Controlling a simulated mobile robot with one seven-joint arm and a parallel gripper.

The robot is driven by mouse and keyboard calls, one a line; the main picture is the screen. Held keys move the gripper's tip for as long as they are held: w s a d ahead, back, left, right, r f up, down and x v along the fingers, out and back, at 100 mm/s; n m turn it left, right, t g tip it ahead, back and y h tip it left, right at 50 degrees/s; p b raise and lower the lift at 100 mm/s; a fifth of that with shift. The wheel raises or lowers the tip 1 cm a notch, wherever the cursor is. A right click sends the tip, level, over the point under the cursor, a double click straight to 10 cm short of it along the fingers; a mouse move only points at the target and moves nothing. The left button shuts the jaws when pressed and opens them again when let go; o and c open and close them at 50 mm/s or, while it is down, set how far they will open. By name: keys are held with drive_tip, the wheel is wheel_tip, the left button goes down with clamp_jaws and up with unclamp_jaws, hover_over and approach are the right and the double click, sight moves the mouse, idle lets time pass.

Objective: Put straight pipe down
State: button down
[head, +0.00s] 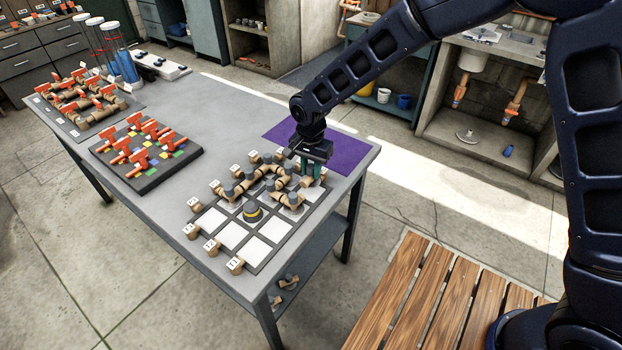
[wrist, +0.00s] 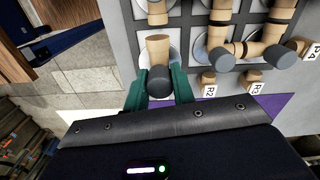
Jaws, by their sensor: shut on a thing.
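The straight pipe (wrist: 158,50) is tan with a dark grey end, and my gripper (wrist: 157,88) is shut on that near end, its green fingers on either side. The pipe is over a white cell with a round pale disc at the edge of the grid board (head: 228,252). I cannot tell whether it touches the board. In the head view my gripper (head: 309,172) is at the board's far right corner and mostly hides the pipe. Other tan pipes with grey ends (head: 262,174) lie joined along the board's far cells.
Labelled tan stubs (wrist: 208,82) line the board's edge close to my gripper. A yellow-and-grey piece (head: 252,212) stands among empty white cells. A purple mat (head: 345,153) lies beside the board. A dark tray of red-handled valves (head: 145,150) is further left. Bare grey tabletop (head: 215,110) lies behind.

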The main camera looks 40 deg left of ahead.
sight(311, 179)
drive_tip(key=shift+f, duration=2.05)
drive_tip(key=shift+f, duration=0.15)
drive_tip(key=c, duration=1.2)
unclamp_jaws()
drive_tip(key=shift+o, duration=0.2)
wheel_tip(311, 179, up, 12)
drive_tip(key=shift+r, duration=0.1)
